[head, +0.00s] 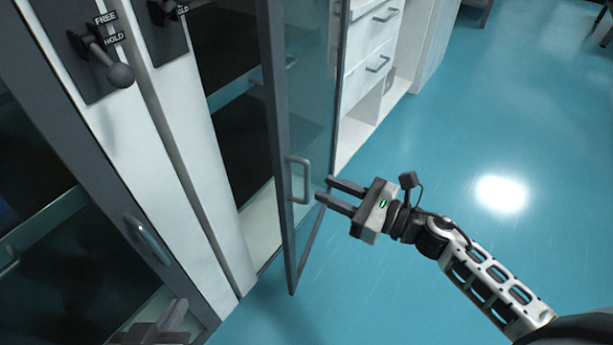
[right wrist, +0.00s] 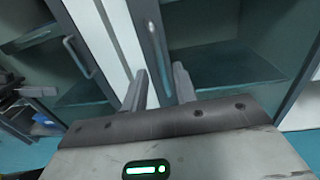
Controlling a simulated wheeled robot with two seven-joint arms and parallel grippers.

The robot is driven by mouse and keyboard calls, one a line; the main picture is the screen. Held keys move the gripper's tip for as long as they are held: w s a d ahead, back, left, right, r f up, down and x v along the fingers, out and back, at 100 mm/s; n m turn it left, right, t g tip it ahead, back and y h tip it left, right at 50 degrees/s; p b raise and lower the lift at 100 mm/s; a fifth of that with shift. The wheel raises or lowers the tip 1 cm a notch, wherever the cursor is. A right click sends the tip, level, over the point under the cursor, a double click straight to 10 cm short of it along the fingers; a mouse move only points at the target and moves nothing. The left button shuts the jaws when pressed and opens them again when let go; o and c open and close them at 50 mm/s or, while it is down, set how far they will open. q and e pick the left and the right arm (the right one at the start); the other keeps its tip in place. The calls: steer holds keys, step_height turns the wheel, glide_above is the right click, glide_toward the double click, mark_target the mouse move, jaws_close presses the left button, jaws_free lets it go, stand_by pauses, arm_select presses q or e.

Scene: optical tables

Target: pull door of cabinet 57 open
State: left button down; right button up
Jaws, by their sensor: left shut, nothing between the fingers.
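A glass door with a dark frame (head: 281,125) stands ajar, swung out from its cabinet. Its pale bar handle (head: 300,180) is on the near frame. No cabinet number is readable. My right gripper (head: 325,189) is open, its fingertips close to the door beside the handle; I cannot tell whether they touch it. Its two separated fingers also show in the right wrist view (right wrist: 160,88), with nothing between them. My left gripper (head: 172,320) is at the bottom left of the head view, partly cut off, and shut on nothing.
A neighbouring door with a bar handle (head: 147,240) is at the left. A lever (head: 119,75) marked FREE and HOLD is mounted above it. White drawers (head: 368,68) stand behind the open door. The blue floor (head: 430,140) at the right is clear.

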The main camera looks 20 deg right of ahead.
mark_target(306, 198)
steer(key=x, duration=0.6)
jaws_close()
